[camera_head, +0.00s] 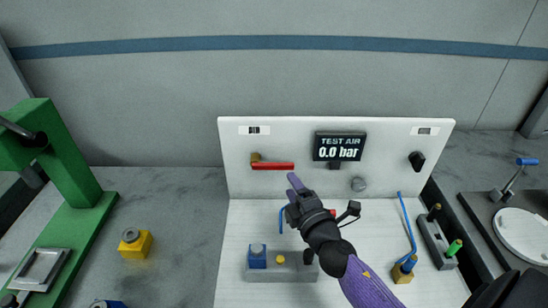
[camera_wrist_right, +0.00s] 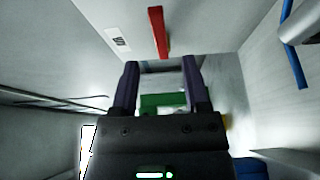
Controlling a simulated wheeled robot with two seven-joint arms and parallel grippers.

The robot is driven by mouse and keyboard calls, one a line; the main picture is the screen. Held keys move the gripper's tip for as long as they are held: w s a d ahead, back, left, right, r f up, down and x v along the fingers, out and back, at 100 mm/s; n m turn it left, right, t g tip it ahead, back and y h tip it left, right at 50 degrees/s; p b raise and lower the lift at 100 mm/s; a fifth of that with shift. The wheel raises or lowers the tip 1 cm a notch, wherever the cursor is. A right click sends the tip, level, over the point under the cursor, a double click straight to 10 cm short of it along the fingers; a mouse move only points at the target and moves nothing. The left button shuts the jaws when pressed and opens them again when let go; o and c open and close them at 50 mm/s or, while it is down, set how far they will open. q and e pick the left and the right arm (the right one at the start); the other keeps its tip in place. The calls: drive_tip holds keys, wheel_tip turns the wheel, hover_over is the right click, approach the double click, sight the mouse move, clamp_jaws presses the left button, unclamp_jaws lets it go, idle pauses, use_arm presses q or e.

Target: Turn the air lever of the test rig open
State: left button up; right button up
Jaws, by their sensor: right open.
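The air lever (camera_head: 272,166) is a red horizontal bar with a brass fitting (camera_head: 256,157) at its left end, on the white upright panel (camera_head: 290,140) of the test rig. The display (camera_head: 340,146) reads "TEST AIR 0.0 bar". My right gripper (camera_head: 297,183) is in front of the panel, just right of and below the lever's free end in the head view. In the right wrist view the jaws (camera_wrist_right: 160,65) are open and empty, and the red lever (camera_wrist_right: 159,32) shows beyond the fingertips, not between them. My left gripper is not in view.
Below the gripper, a grey block (camera_head: 290,273) holds a blue part (camera_head: 257,257). A blue hose (camera_head: 408,225) rises at the right beside a grey holder (camera_head: 436,240). A green press (camera_head: 70,170) and a yellow block (camera_head: 136,244) stand at the left.

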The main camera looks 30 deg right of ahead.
sight(280, 168)
drive_tip(key=w, duration=0.5)
drive_tip(key=w+d, duration=0.1)
drive_tip(key=w, duration=0.1)
drive_tip(key=shift+w+d+b, duration=0.1)
drive_tip(key=shift+w+b, duration=0.25)
drive_tip(key=shift+w, duration=0.05)
clamp_jaws()
idle(0.8)
